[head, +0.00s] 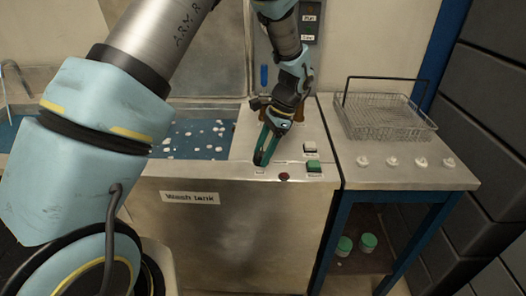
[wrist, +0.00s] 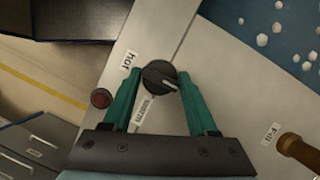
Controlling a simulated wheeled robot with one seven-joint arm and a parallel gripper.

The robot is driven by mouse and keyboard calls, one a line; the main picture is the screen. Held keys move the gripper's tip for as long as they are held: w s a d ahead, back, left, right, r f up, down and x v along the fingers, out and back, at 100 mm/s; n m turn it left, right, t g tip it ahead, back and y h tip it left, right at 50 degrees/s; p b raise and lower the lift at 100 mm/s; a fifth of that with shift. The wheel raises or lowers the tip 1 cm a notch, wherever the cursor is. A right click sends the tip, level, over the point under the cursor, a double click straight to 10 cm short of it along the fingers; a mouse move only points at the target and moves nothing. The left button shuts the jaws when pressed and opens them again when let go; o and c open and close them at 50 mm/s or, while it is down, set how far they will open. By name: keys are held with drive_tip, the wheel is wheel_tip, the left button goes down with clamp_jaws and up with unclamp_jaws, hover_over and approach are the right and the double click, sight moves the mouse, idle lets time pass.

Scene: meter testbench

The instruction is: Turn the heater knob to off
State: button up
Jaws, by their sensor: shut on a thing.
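The heater knob (wrist: 158,75) is round and black with a pale pointer line, which points to the lower right in the wrist view. My gripper (wrist: 159,78) has its two teal fingers on either side of the knob and is shut on it. A label reading "Hot" (wrist: 130,62) is left of the knob, and another label (wrist: 147,112), too blurred to read surely, is below it. In the head view my gripper (head: 264,156) points down at the wash tank's top panel and hides the knob.
A red lamp (wrist: 101,98) is beside the left finger. A brown handle (wrist: 298,150) stands near a "Fill" label. The wash tank (head: 220,235) holds blue water with white bits. White (head: 310,147) and green (head: 314,167) switches sit right of my gripper. A wire basket (head: 385,118) is on the side table.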

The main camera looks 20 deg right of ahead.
idle(0.5)
drive_tip(key=o, duration=1.4)
drive_tip(key=shift+c, duration=0.2)
drive_tip(key=shift+r, duration=0.1)
drive_tip(key=b+v, duration=0.3)
drive_tip(key=v, duration=0.7)
drive_tip(key=shift+r, duration=0.3)
drive_tip(key=shift+w, duration=0.1)
drive_tip(key=w+a+n+h, duration=0.3)
drive_tip(key=a+n, duration=0.5)
drive_tip(key=a, duration=1.1)
drive_tip(key=s+a+n, duration=0.2)
drive_tip(key=a+n, duration=0.1)
drive_tip(key=a, duration=0.2)
drive_tip(key=s+a+f+n+t+h, duration=0.1)
drive_tip(key=s+a+n, duration=0.1)
drive_tip(key=a, duration=0.3)
drive_tip(key=s+a+n, duration=0.3)
drive_tip(key=a+n, duration=0.1)
drive_tip(key=a, duration=0.2)
drive_tip(key=shift+f+n+h, duration=0.2)
drive_tip(key=shift+n+h, duration=0.1)
drive_tip(key=shift+h, duration=0.1)
